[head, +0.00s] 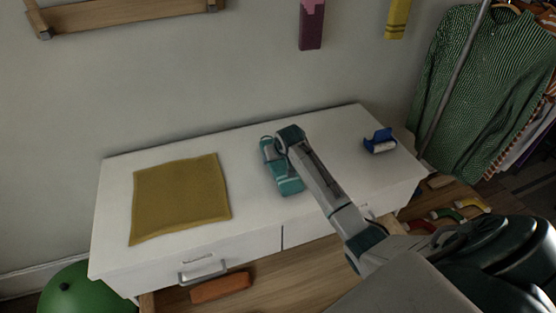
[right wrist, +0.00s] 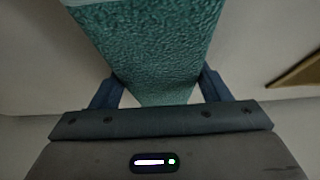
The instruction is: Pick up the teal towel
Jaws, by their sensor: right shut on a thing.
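The teal towel (head: 288,184) is at the middle of the white dresser top, partly hidden by my right gripper and arm. In the right wrist view, the towel (right wrist: 150,45) is a textured teal strip running between the two dark blue fingers. My right gripper (head: 274,160) is over the towel and shut on it. I cannot tell whether the towel touches the dresser top or is a little above it. My left gripper is not in view.
A mustard cloth (head: 180,198) lies flat on the left of the white dresser (head: 125,256). A blue object (head: 380,141) stands near its right end. Green striped clothes (head: 480,90) hang at the right. A green ball (head: 78,290) is on the floor at the left.

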